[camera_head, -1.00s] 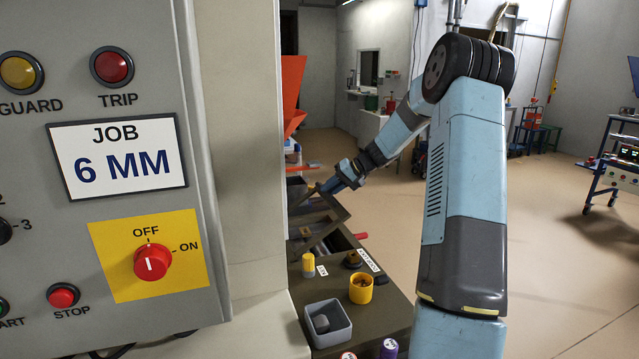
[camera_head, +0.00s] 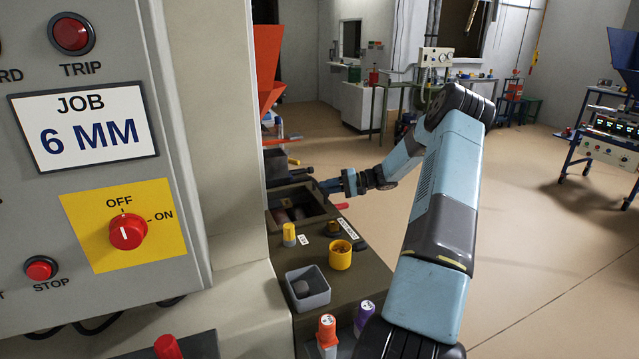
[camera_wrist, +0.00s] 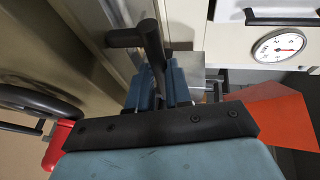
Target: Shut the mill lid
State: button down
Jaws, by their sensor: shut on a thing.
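In the head view the mill's open box (camera_head: 327,212) sits in the dark bench top, with several rounded things lying inside. My gripper (camera_head: 325,187) is at the far right edge of this opening. In the wrist view my gripper (camera_wrist: 168,80) is shut on a dark T-shaped handle (camera_wrist: 150,45), which appears to be the mill lid's. The lid plate is largely hidden behind my gripper and the box edge, so its exact angle cannot be told. The opening is uncovered in the head view.
A grey control panel (camera_head: 85,235) and pale column (camera_head: 215,130) stand at the left. A grey tray (camera_head: 308,290), yellow cup (camera_head: 340,256) and yellow-topped piece (camera_head: 289,236) stand on the near bench. An orange hopper (camera_head: 268,65) rises behind.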

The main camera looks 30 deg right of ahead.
jog(key=c, duration=1.1)
grip_release()
jog(key=shift+o, duration=0.2)
jog(key=shift+d, duration=0.1)
jog(key=v, duration=1.3)
jog(key=shift+d, duration=0.3)
jog(key=shift+s, duration=0.1)
